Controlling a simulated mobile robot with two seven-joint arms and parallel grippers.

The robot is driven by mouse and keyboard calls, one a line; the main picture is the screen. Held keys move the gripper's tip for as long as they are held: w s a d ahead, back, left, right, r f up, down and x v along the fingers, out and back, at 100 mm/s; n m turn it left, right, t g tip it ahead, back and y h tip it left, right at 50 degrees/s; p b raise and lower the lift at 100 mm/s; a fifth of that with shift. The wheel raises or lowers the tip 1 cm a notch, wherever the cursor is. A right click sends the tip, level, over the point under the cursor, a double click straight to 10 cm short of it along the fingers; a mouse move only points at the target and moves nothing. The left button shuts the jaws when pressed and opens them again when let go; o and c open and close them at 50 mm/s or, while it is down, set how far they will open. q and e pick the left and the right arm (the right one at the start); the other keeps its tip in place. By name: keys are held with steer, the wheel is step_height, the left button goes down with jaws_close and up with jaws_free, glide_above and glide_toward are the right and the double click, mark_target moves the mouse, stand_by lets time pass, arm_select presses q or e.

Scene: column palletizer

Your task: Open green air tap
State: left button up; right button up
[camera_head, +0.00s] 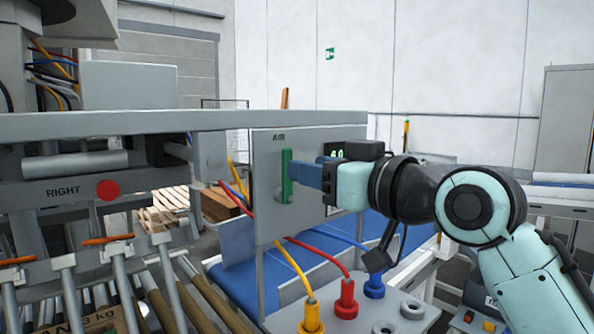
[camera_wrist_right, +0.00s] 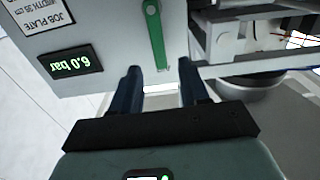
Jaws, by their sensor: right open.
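The green air tap handle (camera_head: 287,176) stands upright on a grey panel marked AIR (camera_head: 268,215). It also shows in the right wrist view (camera_wrist_right: 154,35), as a long green lever whose near end lies in line with the gap between my fingertips. My right gripper (camera_head: 292,172) comes in from the right with its blue fingers at the handle. In the right wrist view my right gripper (camera_wrist_right: 158,70) is open, one finger on each side of the gap. I cannot tell whether the fingers touch the handle. My left gripper is out of view.
A lit display (camera_wrist_right: 76,63) beside the lever reads 6.0 bar. Yellow, red and blue plugs (camera_head: 346,300) with cables stand on a grey box below the panel. Roller rails, a red button (camera_head: 108,190) and a grey beam (camera_head: 180,122) lie left. A blue conveyor (camera_head: 236,285) runs behind.

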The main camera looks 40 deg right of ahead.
steer(key=s, duration=0.8)
steer(key=shift+d+b, duration=0.3)
steer(key=shift+b, duration=0.15)
